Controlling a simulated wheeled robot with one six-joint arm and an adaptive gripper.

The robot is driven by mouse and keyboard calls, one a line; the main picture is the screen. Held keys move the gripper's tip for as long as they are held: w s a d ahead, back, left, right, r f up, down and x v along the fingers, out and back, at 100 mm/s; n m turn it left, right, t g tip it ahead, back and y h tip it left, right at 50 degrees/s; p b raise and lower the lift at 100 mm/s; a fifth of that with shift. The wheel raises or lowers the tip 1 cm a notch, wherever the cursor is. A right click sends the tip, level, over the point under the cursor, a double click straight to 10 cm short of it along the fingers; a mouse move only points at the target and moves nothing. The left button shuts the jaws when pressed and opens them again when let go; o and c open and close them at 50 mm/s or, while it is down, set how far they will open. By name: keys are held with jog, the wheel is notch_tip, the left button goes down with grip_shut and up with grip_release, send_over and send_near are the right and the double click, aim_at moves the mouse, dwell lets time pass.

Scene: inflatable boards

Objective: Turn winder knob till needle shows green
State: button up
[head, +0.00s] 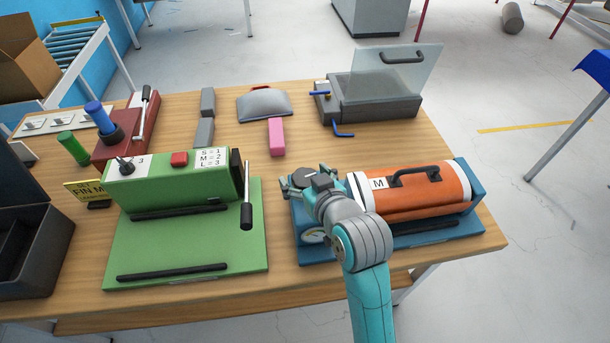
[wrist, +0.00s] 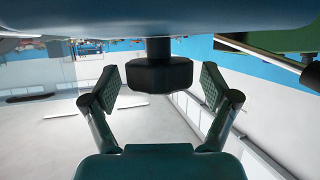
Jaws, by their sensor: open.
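The winder is a blue unit (head: 476,190) with an orange drum (head: 425,196) labelled M, at the right of the table in the head view. A small round gauge (head: 313,236) sits on its front left; its needle and colours are too small to read. My gripper (head: 302,186) is at the winder's left end, around a dark round knob (head: 303,176). In the wrist view the dark knob (wrist: 158,75) on its short shaft lies between the two open fingers of my gripper (wrist: 155,88). Gaps show on both sides, so the fingers are apart from it.
A green machine (head: 175,185) with a black-handled lever stands left of the winder. A pink block (head: 276,137) and a grey box with a clear lid (head: 375,97) are behind. A dark red device (head: 125,138) is at back left. Bare wood lies between the machines.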

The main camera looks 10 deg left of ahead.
jog(key=shift+s, duration=0.1)
jog(key=v, duration=0.7)
jog(key=shift+s+d+r, duration=0.1)
jog(key=shift+s+d, duration=0.05)
dwell(1.0)
jog(key=shift+w+d+n+g+y, duration=0.45)
jog(key=shift+d+n+g+y, duration=0.05)
jog(key=shift+d, duration=0.05)
jog(key=shift+w+d+n+g+y, duration=0.15)
jog(key=shift+d+n+g+y, duration=0.15)
jog(key=shift+d+n+g, duration=0.1)
jog(key=shift+d+r+n+g+y, duration=0.2)
jog(key=shift+d+n+g+y, duration=0.5)
jog(key=shift+d+n+y, duration=0.15)
jog(key=shift+n+g+y, duration=0.45)
jog(key=shift+n+g, duration=0.15)
jog(key=shift+n, duration=0.25)
jog(key=x, duration=0.9)
jog(key=shift+w+a+r, duration=0.2)
jog(key=shift+w+a, duration=0.05)
